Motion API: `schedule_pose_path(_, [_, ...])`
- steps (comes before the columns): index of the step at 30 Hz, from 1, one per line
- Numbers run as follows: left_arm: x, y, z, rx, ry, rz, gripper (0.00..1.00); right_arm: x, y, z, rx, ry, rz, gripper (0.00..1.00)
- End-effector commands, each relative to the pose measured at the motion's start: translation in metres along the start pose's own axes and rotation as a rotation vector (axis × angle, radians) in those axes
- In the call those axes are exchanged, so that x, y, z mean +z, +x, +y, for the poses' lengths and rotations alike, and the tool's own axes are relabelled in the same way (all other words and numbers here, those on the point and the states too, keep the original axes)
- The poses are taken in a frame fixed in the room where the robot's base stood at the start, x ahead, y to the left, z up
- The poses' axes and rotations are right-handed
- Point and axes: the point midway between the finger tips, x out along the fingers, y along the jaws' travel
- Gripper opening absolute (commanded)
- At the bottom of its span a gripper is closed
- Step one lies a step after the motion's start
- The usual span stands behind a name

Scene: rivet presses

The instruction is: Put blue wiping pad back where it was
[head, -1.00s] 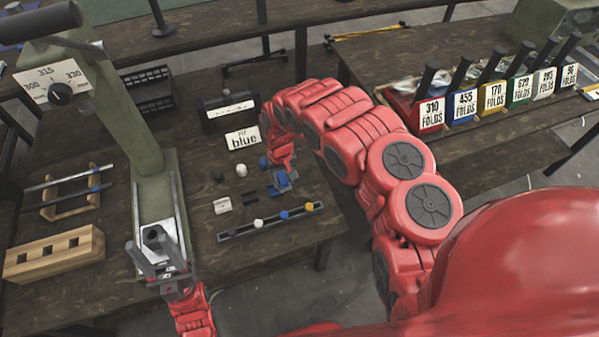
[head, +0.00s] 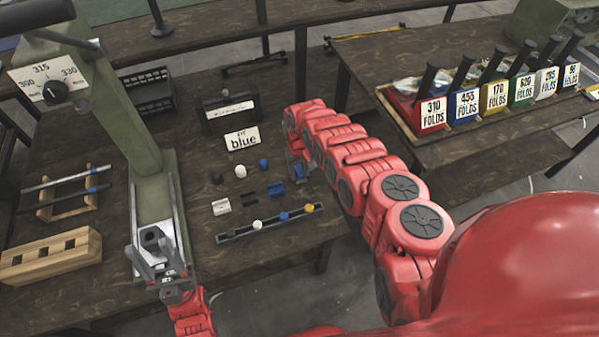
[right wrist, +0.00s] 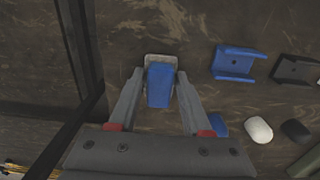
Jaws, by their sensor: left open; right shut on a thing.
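The blue wiping pad (right wrist: 160,86) shows between the fingers of my right gripper (right wrist: 158,90) in the right wrist view, with a pale grey piece at its far end. My right gripper is shut on it. In the head view my right gripper (head: 298,172) is over the right part of the dark workbench, right of the blue cradle (head: 276,189). I cannot tell whether the pad touches the bench. My left gripper (head: 156,256) is open and empty at the front of the green press.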

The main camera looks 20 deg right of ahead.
Motion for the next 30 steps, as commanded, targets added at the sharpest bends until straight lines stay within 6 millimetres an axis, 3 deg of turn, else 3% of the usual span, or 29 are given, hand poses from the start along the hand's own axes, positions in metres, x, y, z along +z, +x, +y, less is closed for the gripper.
schedule_pose_path(9, [0.001,-0.003,0.000,0.000,0.000,0.000,0.50,-0.001,0.003,0.000,0.000,0.000,0.002,0.00])
schedule_pose_path(10, [0.000,-0.003,0.000,0.000,0.000,0.000,0.50,-0.001,0.003,0.000,0.000,0.001,0.002,0.51])
schedule_pose_path(15, [0.000,-0.002,0.000,0.000,0.000,0.000,0.50,-0.001,0.002,0.000,0.000,0.001,0.002,0.79])
schedule_pose_path(23, [0.000,-0.001,0.000,0.000,0.000,0.000,0.50,-0.001,0.001,0.000,0.000,0.001,0.002,0.79])
schedule_pose_path(30, [-0.001,0.006,0.000,0.000,0.000,0.000,0.50,-0.002,-0.017,0.000,0.000,0.000,0.003,0.79])
